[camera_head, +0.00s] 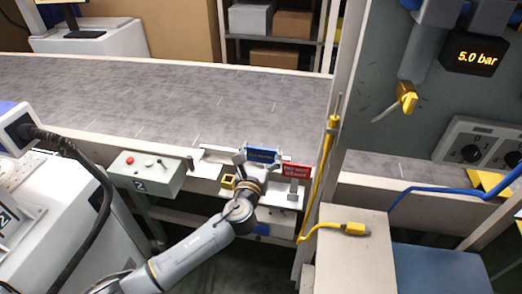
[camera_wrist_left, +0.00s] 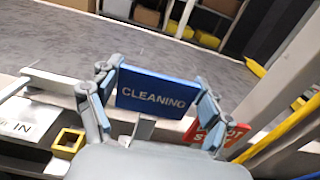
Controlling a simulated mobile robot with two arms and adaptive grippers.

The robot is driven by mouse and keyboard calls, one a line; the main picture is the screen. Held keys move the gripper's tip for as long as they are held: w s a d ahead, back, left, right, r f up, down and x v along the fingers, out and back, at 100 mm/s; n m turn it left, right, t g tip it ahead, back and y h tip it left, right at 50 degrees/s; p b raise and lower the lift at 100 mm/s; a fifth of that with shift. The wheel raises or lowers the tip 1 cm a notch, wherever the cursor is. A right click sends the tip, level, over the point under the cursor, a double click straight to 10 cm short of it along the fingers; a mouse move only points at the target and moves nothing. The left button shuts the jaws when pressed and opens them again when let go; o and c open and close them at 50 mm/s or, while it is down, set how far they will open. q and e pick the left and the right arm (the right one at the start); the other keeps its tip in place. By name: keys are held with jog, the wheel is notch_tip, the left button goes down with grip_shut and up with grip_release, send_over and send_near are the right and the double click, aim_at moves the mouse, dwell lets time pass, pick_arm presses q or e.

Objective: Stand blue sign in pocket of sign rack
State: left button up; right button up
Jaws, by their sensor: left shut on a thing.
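My left gripper (camera_head: 260,162) reaches the ledge in front of the grey conveyor belt and is shut on the blue sign (camera_head: 262,155). In the left wrist view the blue sign (camera_wrist_left: 156,92) reads "CLEANING" and stands about upright, its face towards the camera, between the two fingers of the gripper (camera_wrist_left: 158,80). A red sign (camera_head: 296,172) stands just to the right; it also shows in the wrist view (camera_wrist_left: 236,136), partly behind a finger. The pale sign rack (camera_head: 290,198) shows around these signs. The blue sign's lower edge is partly hidden, so I cannot tell whether it is in a pocket.
A yellow square holder (camera_head: 228,181) is left of the gripper. A grey control box (camera_head: 146,172) with buttons is further left. A yellow upright pole (camera_head: 326,165) stands close on the right, before a grey panel (camera_head: 440,110). The conveyor belt (camera_head: 150,95) behind is bare.

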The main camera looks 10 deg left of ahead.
aim_at(261, 162)
pick_arm(q)
jog(key=shift+f+b, duration=1.55)
jog(key=shift+f, duration=0.6)
jog(key=o, duration=1.5)
jog(key=shift+r, duration=0.1)
jog(key=s, duration=1.2)
